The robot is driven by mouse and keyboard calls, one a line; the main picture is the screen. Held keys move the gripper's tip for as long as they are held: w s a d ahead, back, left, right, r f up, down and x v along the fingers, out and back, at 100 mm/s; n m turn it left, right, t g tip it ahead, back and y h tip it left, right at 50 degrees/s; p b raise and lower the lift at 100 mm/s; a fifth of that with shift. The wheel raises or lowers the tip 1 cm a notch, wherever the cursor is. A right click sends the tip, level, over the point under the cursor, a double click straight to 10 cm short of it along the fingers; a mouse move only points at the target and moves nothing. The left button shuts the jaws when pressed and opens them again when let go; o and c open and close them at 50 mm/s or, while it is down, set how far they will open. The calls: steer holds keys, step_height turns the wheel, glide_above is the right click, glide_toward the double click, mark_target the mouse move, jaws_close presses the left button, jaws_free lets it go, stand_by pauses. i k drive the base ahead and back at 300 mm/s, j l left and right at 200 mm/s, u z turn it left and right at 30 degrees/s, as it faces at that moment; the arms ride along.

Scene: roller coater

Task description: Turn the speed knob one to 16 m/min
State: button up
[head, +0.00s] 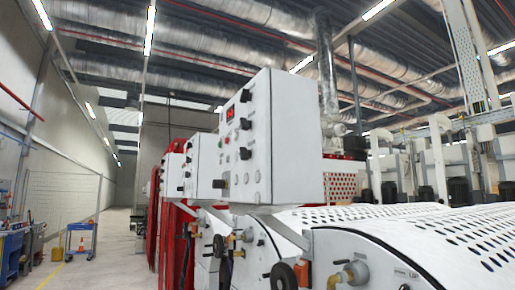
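A white control box (290,150) stands in the middle of the head view, its panel facing left and seen at a steep angle. The panel carries a red lit display (230,113), too small to read surely. Black knobs sit on it: an upper knob (245,95), a middle knob (245,124) and a lower knob (244,153). Small buttons lie between them. The labels are too small to read, so I cannot tell which is speed knob one. My gripper is not in view.
More white control boxes (204,164) stand behind, along the machine line. Perforated white covers (440,235) and a black handwheel (283,276) are at lower right. A blue cart (82,238) stands at left. The aisle floor (110,265) is largely clear.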

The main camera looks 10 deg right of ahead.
mark_target(221, 185)
steer(key=j, duration=0.35)
steer(key=i+j, duration=0.1)
steer(key=j, duration=0.25)
steer(key=i+j+u, duration=0.15)
steer(key=i+j, duration=0.3)
steer(key=j, duration=0.25)
steer(key=i+j+u, duration=0.15)
steer(key=i+j, duration=0.3)
steer(key=j, duration=0.15)
steer(key=i+j, duration=0.15)
steer(key=i, duration=0.3)
steer(key=u, duration=0.05)
